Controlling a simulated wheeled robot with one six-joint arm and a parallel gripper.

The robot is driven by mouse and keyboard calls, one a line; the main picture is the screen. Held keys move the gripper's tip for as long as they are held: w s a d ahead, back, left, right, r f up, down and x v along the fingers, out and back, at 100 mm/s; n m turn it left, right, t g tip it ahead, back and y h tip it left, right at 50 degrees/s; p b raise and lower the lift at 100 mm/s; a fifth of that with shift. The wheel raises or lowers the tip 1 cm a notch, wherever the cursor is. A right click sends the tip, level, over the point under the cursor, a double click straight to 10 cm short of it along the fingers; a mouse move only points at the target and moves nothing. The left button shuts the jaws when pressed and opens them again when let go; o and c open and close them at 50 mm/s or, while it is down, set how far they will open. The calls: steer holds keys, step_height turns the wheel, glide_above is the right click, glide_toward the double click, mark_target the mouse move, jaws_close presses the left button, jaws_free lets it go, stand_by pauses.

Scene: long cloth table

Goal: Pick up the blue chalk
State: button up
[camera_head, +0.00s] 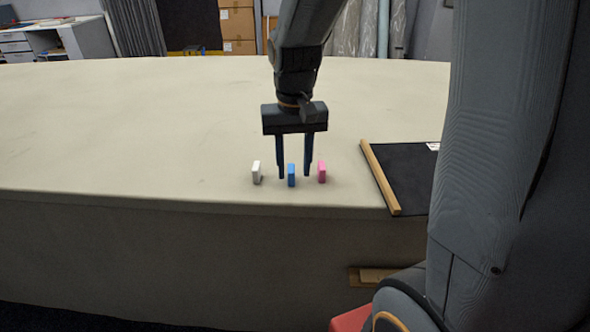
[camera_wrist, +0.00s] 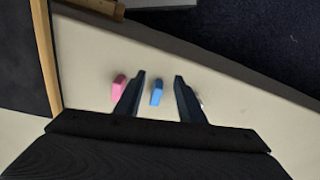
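The blue chalk (camera_head: 291,175) stands near the table's front edge, between a white chalk (camera_head: 256,172) on its left and a pink chalk (camera_head: 322,172) on its right. My gripper (camera_head: 294,174) points down, open, with its two fingers apart. In the wrist view the blue chalk (camera_wrist: 156,93) lies between the open fingers (camera_wrist: 159,77), with a gap on each side. The pink chalk (camera_wrist: 119,88) shows outside the left finger. The white chalk (camera_wrist: 199,100) is mostly hidden behind the right finger. I cannot tell exactly how far the fingertips are above the table.
A black board with a wooden edge (camera_head: 380,178) lies on the table (camera_head: 150,120) to the right of the chalks. The table's front edge is close to the chalks. The table to the left and behind is clear.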

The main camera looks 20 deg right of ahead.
mark_target(291, 169)
steer(key=shift+m, duration=0.7)
steer(key=w, duration=0.1)
steer(key=w+r, duration=0.2)
steer(key=w, duration=0.1)
steer(key=shift+d, duration=0.3)
steer(key=shift+w+d, duration=0.1)
steer(key=shift+w, duration=0.15)
steer(key=shift+f+p, duration=0.95)
steer(key=shift+f, duration=2.75)
jaws_close()
